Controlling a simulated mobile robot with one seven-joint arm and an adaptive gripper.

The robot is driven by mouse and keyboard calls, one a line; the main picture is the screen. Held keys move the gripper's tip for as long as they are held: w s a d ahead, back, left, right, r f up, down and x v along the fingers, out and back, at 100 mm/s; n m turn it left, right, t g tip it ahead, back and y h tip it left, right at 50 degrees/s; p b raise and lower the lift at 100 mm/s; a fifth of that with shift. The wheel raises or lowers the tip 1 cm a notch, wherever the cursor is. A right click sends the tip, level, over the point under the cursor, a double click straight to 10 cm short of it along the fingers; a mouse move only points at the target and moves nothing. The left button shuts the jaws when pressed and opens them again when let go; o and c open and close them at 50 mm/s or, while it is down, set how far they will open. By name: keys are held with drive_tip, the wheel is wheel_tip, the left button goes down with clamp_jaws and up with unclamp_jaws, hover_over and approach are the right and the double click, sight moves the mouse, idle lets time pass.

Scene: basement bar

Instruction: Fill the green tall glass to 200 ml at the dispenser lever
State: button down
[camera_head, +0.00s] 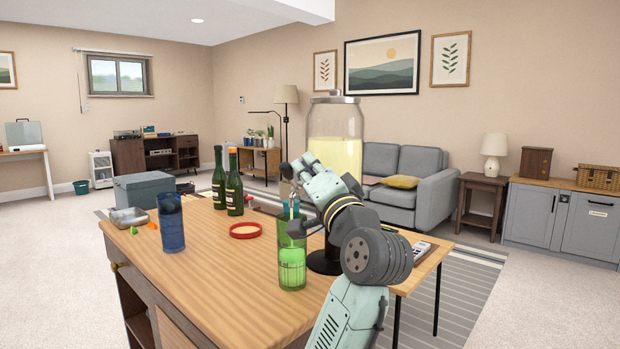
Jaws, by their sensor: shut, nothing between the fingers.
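The green tall glass (292,262) stands upright near the right side of the wooden counter. Its lower half looks brighter, as if it holds liquid; I cannot read a level mark. The dispenser (335,150) is a large clear jar of pale yellow liquid with a metal lid, on a dark round base (324,262). My gripper (292,212) is shut and empty, just above the glass's rim and in front of the dispenser. My arm and gripper cover the dispenser's lower part, so the lever and spout cannot be made out clearly.
A blue tall glass (171,223) stands at the left on the counter (215,280). Two dark green bottles (234,185) stand behind a red ring (245,230). A metal tray (128,217) lies at the far left. The counter's front middle is clear.

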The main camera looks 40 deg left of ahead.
drive_tip(key=shift+s+n, duration=0.2)
drive_tip(key=shift+n, duration=0.3)
